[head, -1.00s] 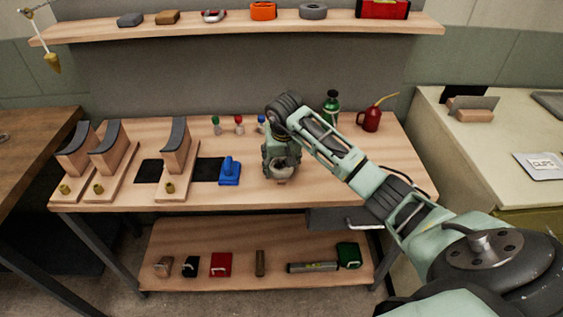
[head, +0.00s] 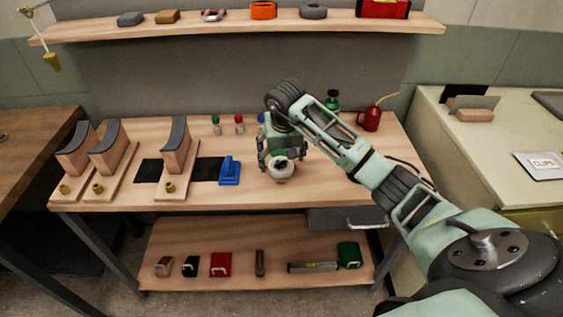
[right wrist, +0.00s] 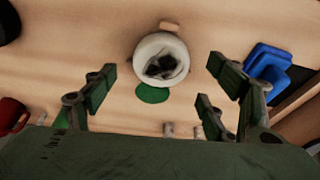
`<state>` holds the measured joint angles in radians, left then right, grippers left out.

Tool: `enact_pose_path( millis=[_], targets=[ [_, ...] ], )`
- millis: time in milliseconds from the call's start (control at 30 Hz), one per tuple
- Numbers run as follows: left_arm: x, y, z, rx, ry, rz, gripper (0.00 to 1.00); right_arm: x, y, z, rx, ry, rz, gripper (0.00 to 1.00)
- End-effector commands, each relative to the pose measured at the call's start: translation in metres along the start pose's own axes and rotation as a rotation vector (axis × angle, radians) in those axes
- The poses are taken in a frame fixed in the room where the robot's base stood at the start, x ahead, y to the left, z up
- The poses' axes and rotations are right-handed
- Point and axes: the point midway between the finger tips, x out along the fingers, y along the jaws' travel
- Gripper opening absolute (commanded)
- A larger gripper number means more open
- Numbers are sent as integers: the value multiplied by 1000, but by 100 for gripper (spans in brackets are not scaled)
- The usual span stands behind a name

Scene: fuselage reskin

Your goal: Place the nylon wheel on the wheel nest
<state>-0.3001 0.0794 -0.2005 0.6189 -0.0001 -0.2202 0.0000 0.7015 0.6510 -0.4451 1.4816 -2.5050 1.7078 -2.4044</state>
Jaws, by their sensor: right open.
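The nylon wheel (head: 281,171) is a round white piece with a dark centre, near the front middle of the bench. In the right wrist view the wheel (right wrist: 161,60) lies ahead of and between the fingers, apart from them. My right gripper (head: 283,152) is open and empty just above and behind the wheel. A flat green disc (right wrist: 152,94) shows beside the wheel, on its gripper side; the wheel's edge comes close to it. I cannot make out the wheel nest for certain, or what is under the wheel. My left gripper is not in view.
A blue tool (head: 229,172) stands left of the wheel. Wooden stands with curved dark tops (head: 176,148) are further left. Small capped bottles (head: 239,125), a green bottle (head: 332,101) and a red oil can (head: 370,119) stand behind. Bench space right of the wheel is clear.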

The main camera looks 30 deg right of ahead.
Motion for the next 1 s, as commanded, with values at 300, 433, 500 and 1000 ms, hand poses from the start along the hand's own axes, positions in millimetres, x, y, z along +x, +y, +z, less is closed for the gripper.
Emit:
enact_pose_path(
  millis=[300,433,500,1000],
  targets=[
    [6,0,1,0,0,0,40,-66,0,-1,-1,4,-1,78],
    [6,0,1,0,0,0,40,-79,0,-1,0,2,0,78],
    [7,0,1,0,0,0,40,-83,0,-1,0,2,0,78],
    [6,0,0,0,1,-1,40,-85,0,0,0,0,0,78]
  ],
)
